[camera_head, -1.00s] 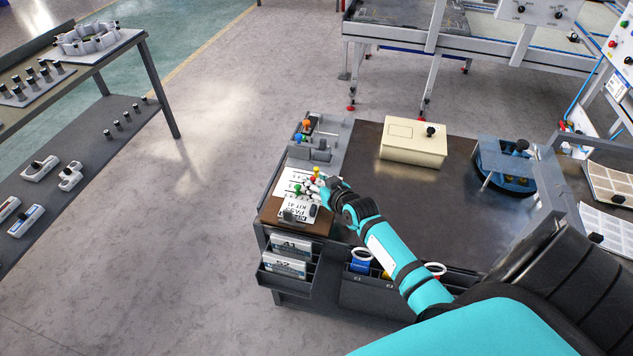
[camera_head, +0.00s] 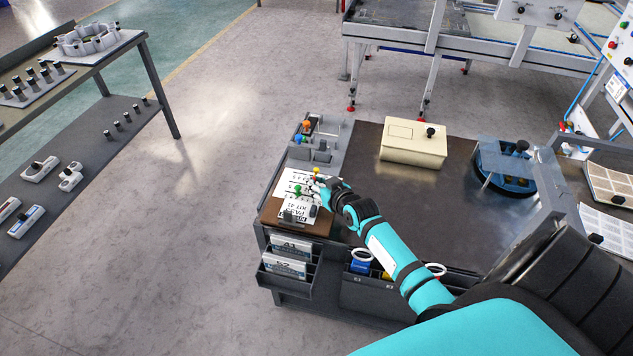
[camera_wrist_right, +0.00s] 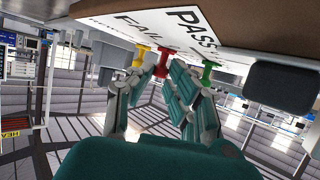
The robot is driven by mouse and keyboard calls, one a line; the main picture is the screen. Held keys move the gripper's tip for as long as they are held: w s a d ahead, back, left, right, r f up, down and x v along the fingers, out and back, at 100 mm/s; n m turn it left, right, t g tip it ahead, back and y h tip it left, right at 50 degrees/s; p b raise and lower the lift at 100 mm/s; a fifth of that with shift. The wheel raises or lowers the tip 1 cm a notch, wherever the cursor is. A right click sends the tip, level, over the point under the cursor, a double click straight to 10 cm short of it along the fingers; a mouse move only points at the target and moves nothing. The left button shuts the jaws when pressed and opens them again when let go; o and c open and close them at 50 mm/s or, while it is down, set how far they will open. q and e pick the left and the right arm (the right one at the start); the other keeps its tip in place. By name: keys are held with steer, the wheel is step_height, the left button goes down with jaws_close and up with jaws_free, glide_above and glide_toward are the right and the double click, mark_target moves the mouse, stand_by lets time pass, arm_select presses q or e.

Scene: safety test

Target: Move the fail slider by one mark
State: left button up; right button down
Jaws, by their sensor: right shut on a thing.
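A white board (camera_head: 290,180) with printed scales and PASS/FAIL lettering lies at the left end of the workbench. In the right wrist view a red slider knob (camera_wrist_right: 162,62) stands between the fingertips of my right gripper (camera_wrist_right: 163,78), which is shut on it. A yellow knob (camera_wrist_right: 141,49) is on one side and a green knob (camera_wrist_right: 209,66) on the other. In the head view I see the yellow knob (camera_head: 316,171) and green knob (camera_head: 297,190); the red one is hidden at my right gripper (camera_head: 317,185). My left gripper is not in view.
Behind the board is a grey tray (camera_head: 331,138) with orange, blue and green parts. A cream box (camera_head: 413,149) and a blue round fixture (camera_head: 510,175) stand further right. Dark blocks (camera_head: 290,215) sit on the board's near edge. The bench middle is clear.

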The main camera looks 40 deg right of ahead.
steer(key=shift+s+d, duration=0.6)
steer(key=shift+s, duration=0.1)
steer(key=c, duration=1.3)
jaws_free()
steer(key=shift+d, duration=0.1)
steer(key=shift+o, duration=0.2)
steer(key=shift+s, duration=0.15)
steer(key=v, duration=1.2)
steer(key=shift+f, duration=0.1)
